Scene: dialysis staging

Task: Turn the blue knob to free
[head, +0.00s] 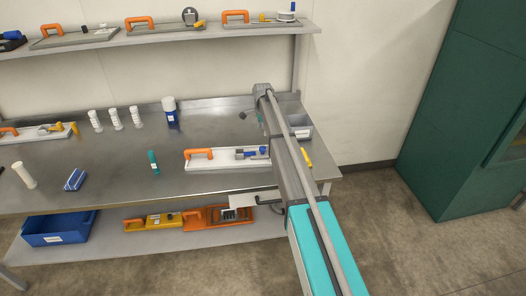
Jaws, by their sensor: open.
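A white board with an orange handle (200,153) lies on the steel bench. Small grey and blue fittings sit on its right part. The blue piece (264,150) there looks like the blue knob, close beside my arm; its setting is too small to read. A yellow lever-like piece (307,158) shows on the other side of my arm. My arm crosses in front of the board's right end and hides part of it. I cannot make out my gripper's fingers.
A grey bin (299,127) stands at the bench's back right. Similar boards line the upper shelf (130,48). A blue crate (58,229) is below. A green cabinet (455,110) stands right.

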